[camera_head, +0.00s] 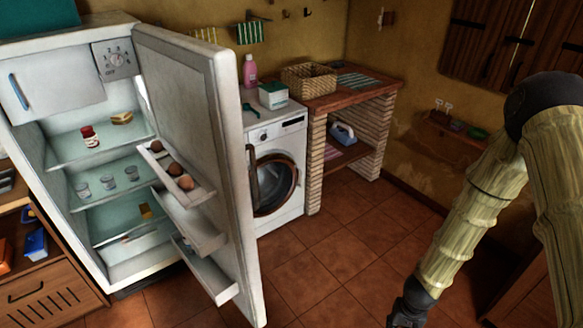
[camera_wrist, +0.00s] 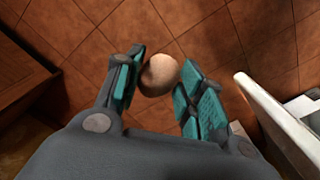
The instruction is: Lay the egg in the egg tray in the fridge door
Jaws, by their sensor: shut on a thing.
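In the wrist view my gripper (camera_wrist: 160,82) is shut on a pale brown egg (camera_wrist: 159,75), held between its teal pads above the tiled floor. In the head view the gripper is mostly cut off at the bottom edge, and the held egg does not show there. The fridge (camera_head: 68,107) stands at the left with its door (camera_head: 205,110) wide open. The egg tray (camera_head: 202,193) is the top shelf on the door's inner side. Several brown eggs (camera_head: 176,169) sit in it. My gripper is apart from the door, to its right in the head view.
The door's edge (camera_wrist: 262,105) shows at the right in the wrist view. Lower door shelves (camera_head: 204,238) jut out below the tray. A washing machine (camera_head: 277,170) and brick counter (camera_head: 350,95) stand behind. The floor (camera_head: 335,260) between door and arm is clear.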

